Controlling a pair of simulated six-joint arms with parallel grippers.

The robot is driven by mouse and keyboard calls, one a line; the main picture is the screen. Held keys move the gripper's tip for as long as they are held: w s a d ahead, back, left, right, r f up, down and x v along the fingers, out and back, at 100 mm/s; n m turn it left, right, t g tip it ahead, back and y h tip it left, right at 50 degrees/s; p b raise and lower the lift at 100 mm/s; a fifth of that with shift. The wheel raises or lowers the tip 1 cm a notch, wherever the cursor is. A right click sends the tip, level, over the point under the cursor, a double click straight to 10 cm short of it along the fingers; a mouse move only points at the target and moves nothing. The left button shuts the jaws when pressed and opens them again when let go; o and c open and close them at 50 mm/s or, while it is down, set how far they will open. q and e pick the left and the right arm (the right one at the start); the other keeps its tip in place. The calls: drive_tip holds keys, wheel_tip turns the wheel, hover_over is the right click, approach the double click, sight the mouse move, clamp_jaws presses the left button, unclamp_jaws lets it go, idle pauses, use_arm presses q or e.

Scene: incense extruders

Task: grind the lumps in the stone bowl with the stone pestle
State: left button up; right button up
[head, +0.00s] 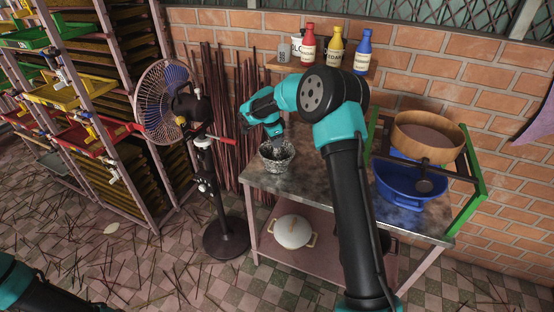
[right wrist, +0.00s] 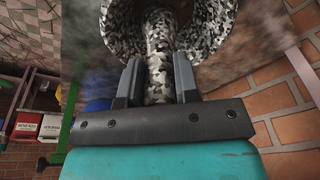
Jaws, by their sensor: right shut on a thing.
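The speckled stone bowl (head: 277,160) stands at the left end of the metal table. My right gripper (head: 277,138) is above the bowl and points down into it. In the right wrist view the two jaws (right wrist: 158,80) are shut on the speckled stone pestle (right wrist: 160,72), one on each side of its shaft. The pestle's far end goes into the bowl (right wrist: 212,30); whether it touches the bottom is hidden. I cannot make out the lumps. My left gripper is out of view; only part of my left arm shows at the bottom left of the head view.
A wooden sieve (head: 428,136) and a blue basin (head: 408,196) stand on the table's right. Red (head: 308,46), yellow and blue bottles stand on a wall shelf. A fan (head: 168,100) stands left of the table. A lidded white pot (head: 293,231) is on the lower shelf.

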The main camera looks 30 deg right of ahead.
drive_tip(key=shift+w, duration=0.2)
drive_tip(key=shift+w+d, duration=0.2)
drive_tip(key=shift+w, duration=0.15)
drive_tip(key=shift+f, duration=0.1)
drive_tip(key=shift+w+a, duration=0.1)
drive_tip(key=shift+w+a, duration=0.25)
drive_tip(key=shift+w, duration=0.1)
drive_tip(key=shift+a, duration=0.15)
drive_tip(key=shift+s+a, duration=0.1)
drive_tip(key=shift+a, duration=0.3)
drive_tip(key=shift+s, duration=0.1)
idle(0.4)
